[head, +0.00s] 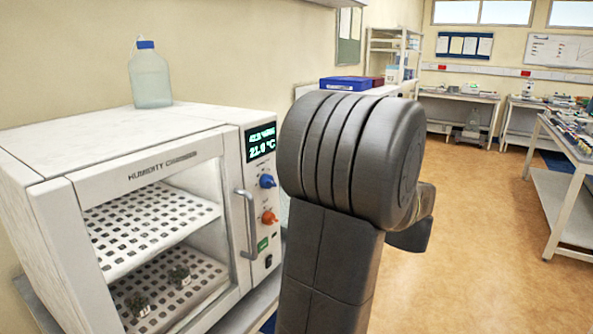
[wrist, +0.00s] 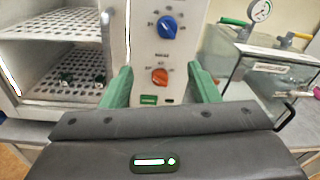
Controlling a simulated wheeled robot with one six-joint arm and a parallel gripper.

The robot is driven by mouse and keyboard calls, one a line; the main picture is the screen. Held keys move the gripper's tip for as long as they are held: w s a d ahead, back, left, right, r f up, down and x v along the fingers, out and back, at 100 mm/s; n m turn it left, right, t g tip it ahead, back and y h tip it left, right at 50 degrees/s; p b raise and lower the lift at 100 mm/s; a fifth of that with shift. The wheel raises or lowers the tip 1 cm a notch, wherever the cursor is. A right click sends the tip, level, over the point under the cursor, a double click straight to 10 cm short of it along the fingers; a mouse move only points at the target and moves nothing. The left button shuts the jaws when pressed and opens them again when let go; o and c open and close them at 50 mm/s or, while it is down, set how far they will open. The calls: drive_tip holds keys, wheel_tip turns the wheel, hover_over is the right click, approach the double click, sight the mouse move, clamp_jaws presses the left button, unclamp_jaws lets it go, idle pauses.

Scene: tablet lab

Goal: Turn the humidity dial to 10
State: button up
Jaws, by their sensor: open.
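The humidity chamber (head: 125,158) stands at the left in the head view. Its control panel has a blue dial (head: 267,181) above an orange dial (head: 269,217). The wrist view shows the blue dial (wrist: 166,27) and the orange dial (wrist: 160,76) with scale marks around them; the lettering is too blurred to tell which is humidity. My gripper (wrist: 160,68) is open, its green fingers either side of the orange dial in the picture. I see no contact with either dial. In the head view, my arm hides the gripper.
A lit display (head: 261,142) is above the dials, and a door handle (head: 247,224) is left of them. A bottle (head: 150,76) stands on the chamber. A clear box with a gauge (wrist: 262,72) is right of the panel in the wrist view. Open floor (head: 470,215) lies at the right.

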sight(274, 184)
drive_tip(key=shift+t, duration=0.3)
drive_tip(key=p+x, duration=0.1)
drive_tip(key=x, duration=0.3)
drive_tip(key=p+x, duration=0.1)
drive_tip(key=x, duration=0.4)
drive_tip(key=r+p+x, duration=0.1)
drive_tip(key=x, duration=0.3)
drive_tip(key=shift+w, duration=0.5)
drive_tip(key=c, duration=1)
